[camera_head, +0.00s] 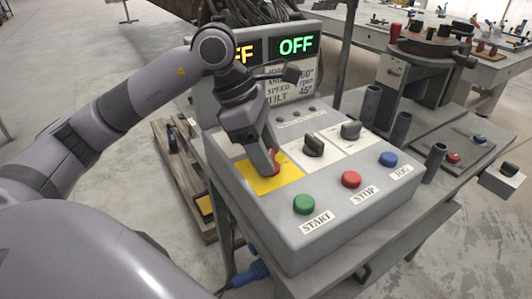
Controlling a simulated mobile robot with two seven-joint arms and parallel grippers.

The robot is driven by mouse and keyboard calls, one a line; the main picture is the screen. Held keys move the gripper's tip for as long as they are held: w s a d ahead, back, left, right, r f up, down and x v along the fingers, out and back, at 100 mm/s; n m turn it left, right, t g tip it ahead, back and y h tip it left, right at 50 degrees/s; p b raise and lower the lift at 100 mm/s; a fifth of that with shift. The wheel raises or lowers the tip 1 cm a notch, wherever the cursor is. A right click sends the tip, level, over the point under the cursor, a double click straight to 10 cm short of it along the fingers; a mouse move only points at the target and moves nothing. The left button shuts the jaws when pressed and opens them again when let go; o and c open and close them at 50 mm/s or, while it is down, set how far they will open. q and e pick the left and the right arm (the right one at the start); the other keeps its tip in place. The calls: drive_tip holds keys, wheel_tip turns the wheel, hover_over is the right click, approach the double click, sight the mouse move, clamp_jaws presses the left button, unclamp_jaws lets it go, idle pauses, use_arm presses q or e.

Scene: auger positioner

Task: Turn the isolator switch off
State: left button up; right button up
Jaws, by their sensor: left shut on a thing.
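The isolator switch (274,157) is a red knob on a yellow plate (262,185) at the left of the grey control box. My left gripper (270,168) comes down onto it from above and is shut on it. Its fingers hide most of the knob, so its angle cannot be made out. The display (296,46) behind the box reads OFF in green, with another partly hidden readout in yellow to its left. My right gripper is not in view.
Two black knobs (314,144) (350,129) sit right of the yellow plate. Green START (304,204), red STOP (351,179) and blue JOG (388,159) buttons line the front. Grey upright tubes (400,130) and a machine stand to the right.

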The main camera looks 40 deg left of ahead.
use_arm(q)
drive_tip(key=n+t+y+b, duration=0.1)
drive_tip(key=n, duration=0.3)
drive_tip(key=shift+s+n, duration=0.1)
drive_tip(key=shift+n, duration=0.2)
drive_tip(key=shift+d+n+t+y, duration=0.15)
drive_tip(key=shift+n+t+y, duration=0.5)
drive_tip(key=shift+n, duration=1.25)
drive_tip(key=o, duration=1)
drive_tip(key=shift+s, duration=0.1)
drive_tip(key=shift+o, duration=0.2)
drive_tip(key=v, duration=0.7)
drive_tip(key=shift+r, duration=0.1)
